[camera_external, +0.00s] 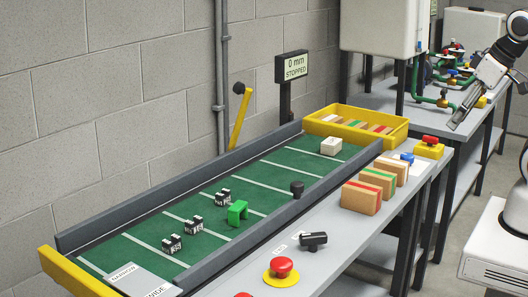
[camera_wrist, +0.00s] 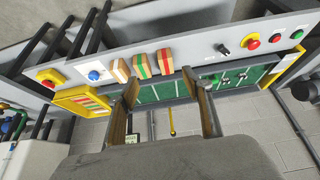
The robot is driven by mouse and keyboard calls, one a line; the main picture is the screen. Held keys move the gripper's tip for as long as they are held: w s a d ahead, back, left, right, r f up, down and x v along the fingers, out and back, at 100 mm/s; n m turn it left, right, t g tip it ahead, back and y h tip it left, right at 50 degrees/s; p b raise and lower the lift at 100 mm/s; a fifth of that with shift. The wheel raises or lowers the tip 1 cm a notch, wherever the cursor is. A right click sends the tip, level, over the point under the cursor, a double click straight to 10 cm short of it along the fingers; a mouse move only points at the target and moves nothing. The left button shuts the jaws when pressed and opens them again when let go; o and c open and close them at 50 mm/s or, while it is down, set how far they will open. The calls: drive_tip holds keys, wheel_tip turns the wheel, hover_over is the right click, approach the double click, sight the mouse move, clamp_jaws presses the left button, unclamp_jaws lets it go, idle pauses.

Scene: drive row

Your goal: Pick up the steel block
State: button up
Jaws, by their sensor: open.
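On the green belt (camera_external: 262,186) in the external view stand several small black blocks with white marks, such as the nearest one (camera_external: 172,244), a green arch-shaped piece (camera_external: 237,212), a dark cylinder (camera_external: 297,189) and a pale block (camera_external: 331,146). None is plainly bare steel, so I cannot tell which is the steel block. My gripper (camera_external: 458,118) hangs at the upper right, well away from the belt pieces. In the wrist view its two fingers (camera_wrist: 161,82) are wide apart with nothing between them. The belt shows beyond them, with small pieces at the right.
Several tan blocks with coloured stripes (camera_external: 361,197) stand on the grey ledge. A red button (camera_external: 281,267), a black switch (camera_external: 313,241) and a yellow-based button (camera_external: 429,147) are nearby. A yellow tray (camera_external: 340,127) closes the belt's far end. A sign (camera_external: 293,68) reads "0 mm STOPPED".

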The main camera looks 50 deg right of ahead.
drive_tip(key=w+a+r+n+t+y, duration=0.1)
drive_tip(key=w+a, duration=0.5)
drive_tip(key=w, duration=0.3)
drive_tip(key=w+a+r+t+y, duration=0.1)
drive_tip(key=w+a+y, duration=0.1)
drive_tip(key=w+a, duration=0.55)
drive_tip(key=w+a+r+n+t+y, duration=0.1)
drive_tip(key=w+a, duration=0.3)
drive_tip(key=w, duration=0.7)
drive_tip(key=w+a+f+t, duration=0.2)
drive_tip(key=w+a+f, duration=0.4)
drive_tip(key=w+a, duration=0.4)
drive_tip(key=w+a+f+m+t+h, duration=0.1)
drive_tip(key=w+a+f, duration=0.25)
drive_tip(key=f, duration=0.35)
drive_tip(key=w+a+f+m+h, duration=0.1)
drive_tip(key=w+a+f, duration=0.25)
drive_tip(key=f, duration=0.25)
drive_tip(key=h, duration=0.2)
approach(196, 223)
drive_tip(key=shift+w+d+t, duration=0.3)
drive_tip(key=shift+w+d, duration=0.6)
drive_tip(key=shift+w, duration=0.05)
drive_tip(key=shift+f, duration=0.55)
drive_tip(key=shift+x, duration=1.2)
